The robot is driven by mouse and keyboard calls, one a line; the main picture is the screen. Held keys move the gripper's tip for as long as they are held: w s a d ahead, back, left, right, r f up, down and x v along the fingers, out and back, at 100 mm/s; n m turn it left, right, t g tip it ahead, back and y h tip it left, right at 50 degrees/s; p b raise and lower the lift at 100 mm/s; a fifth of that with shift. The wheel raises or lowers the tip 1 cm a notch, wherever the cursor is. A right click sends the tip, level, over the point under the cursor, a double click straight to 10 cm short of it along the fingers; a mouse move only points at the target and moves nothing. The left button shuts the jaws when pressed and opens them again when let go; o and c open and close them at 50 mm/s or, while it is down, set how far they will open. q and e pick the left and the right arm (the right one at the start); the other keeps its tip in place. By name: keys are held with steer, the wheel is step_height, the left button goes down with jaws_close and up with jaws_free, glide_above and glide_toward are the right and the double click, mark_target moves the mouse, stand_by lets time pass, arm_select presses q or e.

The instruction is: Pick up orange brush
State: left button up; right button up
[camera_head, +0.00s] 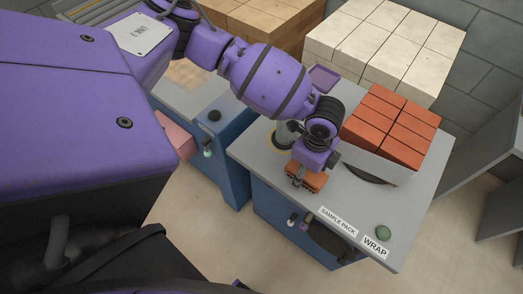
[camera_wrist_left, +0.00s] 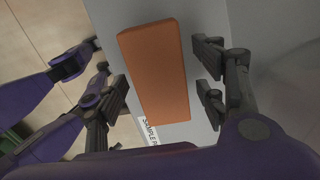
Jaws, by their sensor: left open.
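An orange block-like thing (camera_head: 307,179), which I take for the brush, lies on the grey table top below my left gripper (camera_head: 310,166). In the left wrist view its plain, flat orange face (camera_wrist_left: 158,75) fills the space between the fingers; no bristles show. My left gripper is open, with dark fingers on both sides of the block. A gap shows on the right side; I cannot tell whether the left fingers touch it. In the head view the gripper partly covers the block. I do not make out my right gripper.
Orange-red bricks (camera_head: 390,124) are stacked on the grey table (camera_head: 420,195), right of the gripper. Labels reading SAMPLE PACK (camera_head: 338,221) and WRAP (camera_head: 375,247) and a green button (camera_head: 383,232) are near the front edge. Pale blocks (camera_head: 385,45) stand behind.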

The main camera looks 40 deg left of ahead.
arm_select(q)
steer(key=c, duration=1.3)
steer(key=shift+r, duration=0.1)
steer(key=shift+w+r, duration=0.1)
steer(key=shift+r, duration=0.35)
step_height(320, 180, up, 3)
steer(key=shift+d+f, duration=0.1)
steer(key=shift+f, duration=0.1)
steer(key=s+d+r+p, duration=0.1)
steer(key=s+d+r, duration=0.7)
steer(key=s, duration=0.3)
steer(key=shift+s+d+r+p, duration=0.2)
steer(key=shift+r+p, duration=0.1)
steer(key=shift+r, duration=0.4)
